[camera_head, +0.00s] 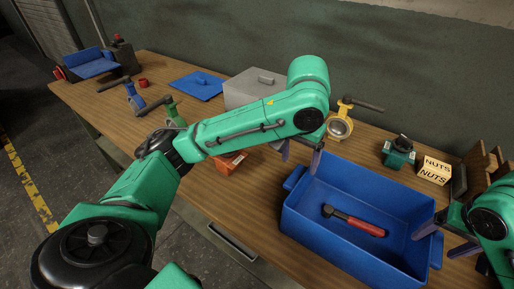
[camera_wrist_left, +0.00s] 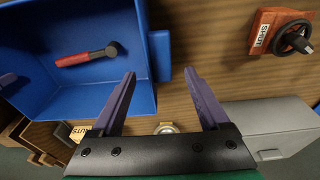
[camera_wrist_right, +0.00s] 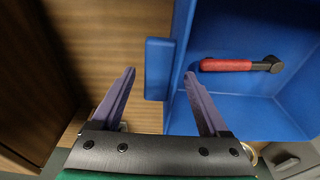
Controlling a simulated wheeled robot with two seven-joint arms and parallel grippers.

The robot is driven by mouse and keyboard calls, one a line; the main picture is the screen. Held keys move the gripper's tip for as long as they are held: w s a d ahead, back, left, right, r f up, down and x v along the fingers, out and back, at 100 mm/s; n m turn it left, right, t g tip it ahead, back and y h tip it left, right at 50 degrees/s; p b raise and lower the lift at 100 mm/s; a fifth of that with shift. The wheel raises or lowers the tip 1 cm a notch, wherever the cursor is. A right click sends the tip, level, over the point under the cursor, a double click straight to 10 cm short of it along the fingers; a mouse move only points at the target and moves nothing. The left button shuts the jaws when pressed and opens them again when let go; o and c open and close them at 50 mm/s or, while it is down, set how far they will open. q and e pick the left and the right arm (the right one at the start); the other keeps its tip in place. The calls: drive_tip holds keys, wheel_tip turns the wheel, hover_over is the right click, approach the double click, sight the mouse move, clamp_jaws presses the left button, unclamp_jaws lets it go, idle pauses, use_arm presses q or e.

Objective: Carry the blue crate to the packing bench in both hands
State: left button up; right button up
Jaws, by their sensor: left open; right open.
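The blue crate (camera_head: 338,252) stands on the wooden bench, with a red-handled hammer (camera_head: 355,222) lying inside it. My left gripper (camera_head: 301,153) is open just behind the crate's left handle (camera_head: 294,178). In the left wrist view the handle (camera_wrist_left: 160,56) lies just beyond and between the open fingertips (camera_wrist_left: 163,78). My right gripper (camera_head: 452,234) is open at the crate's right end. In the right wrist view the other handle (camera_wrist_right: 157,69) lies between the open fingertips (camera_wrist_right: 160,75). Neither gripper is closed on anything. I cannot tell which surface is the packing bench.
A grey box (camera_head: 248,90), an orange block (camera_wrist_left: 277,32) and a brass valve (camera_head: 340,127) stand left of or behind the crate. A teal valve (camera_head: 398,153) and a NUTS box (camera_head: 434,170) stand behind its right end. The grey floor (camera_head: 60,165) is clear at left.

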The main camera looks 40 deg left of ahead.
drive_tip(key=shift+r, duration=0.1)
use_arm(q)
wheel_tip(320, 180, up, 6)
drive_tip(key=s, duration=0.1)
drive_tip(key=shift+r, duration=0.2)
use_arm(e)
wheel_tip(320, 180, up, 12)
drive_tip(key=s, duration=0.2)
